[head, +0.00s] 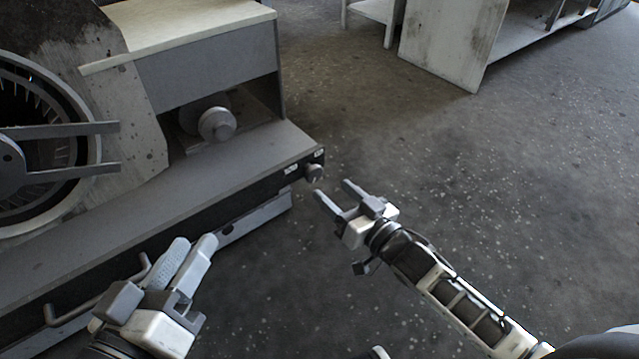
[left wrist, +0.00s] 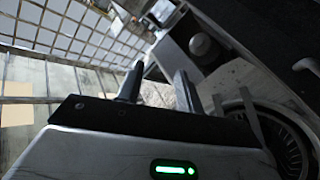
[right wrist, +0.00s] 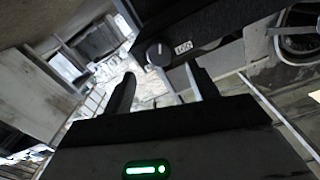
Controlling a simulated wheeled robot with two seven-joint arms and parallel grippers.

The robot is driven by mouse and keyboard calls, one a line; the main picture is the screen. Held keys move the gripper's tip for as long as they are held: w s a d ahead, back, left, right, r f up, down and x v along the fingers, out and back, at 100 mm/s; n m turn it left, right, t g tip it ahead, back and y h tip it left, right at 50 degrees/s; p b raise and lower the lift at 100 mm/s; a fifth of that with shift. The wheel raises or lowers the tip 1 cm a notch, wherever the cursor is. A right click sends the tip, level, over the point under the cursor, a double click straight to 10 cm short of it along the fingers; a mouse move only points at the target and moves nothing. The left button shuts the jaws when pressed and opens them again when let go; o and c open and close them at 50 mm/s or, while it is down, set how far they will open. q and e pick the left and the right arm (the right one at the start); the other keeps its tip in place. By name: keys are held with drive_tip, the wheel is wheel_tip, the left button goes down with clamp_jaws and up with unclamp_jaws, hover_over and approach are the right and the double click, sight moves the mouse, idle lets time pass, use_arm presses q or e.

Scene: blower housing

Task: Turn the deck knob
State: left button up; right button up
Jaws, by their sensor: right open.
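The deck knob (head: 314,172) is a small grey round knob on the front face of the deck (head: 230,170), close to its right end and beside small white labels. It also shows in the right wrist view (right wrist: 159,54), where it sits ahead of and between my fingers. My right gripper (head: 334,190) is open and empty. Its fingertips are just below and right of the knob, apart from it as far as I can see.
A large round blower opening (head: 45,140) with grey bars fills the left. A grey cylinder (head: 217,124) sits in a recess above the deck. A bent handle (head: 95,292) is at lower left. A worn white cabinet (head: 440,45) stands at the back; the floor at right is clear.

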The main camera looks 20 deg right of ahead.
sight(316, 175)
drive_tip(key=b+x, duration=0.1)
drive_tip(key=x, duration=0.3)
drive_tip(key=shift+w+a+f, duration=0.1)
drive_tip(key=shift+w, duration=0.2)
drive_tip(key=shift+w+a+b, duration=0.25)
drive_tip(key=shift+w+b, duration=0.1)
drive_tip(key=shift+w, duration=0.3)
use_arm(q)
drive_tip(key=r+t, duration=0.1)
drive_tip(key=w+r+m+t, duration=0.1)
drive_tip(key=w+r+m+h, duration=0.1)
drive_tip(key=shift+a+r+t, duration=0.35)
drive_tip(key=shift+t, duration=0.05)
use_arm(e)
drive_tip(key=c, duration=1)
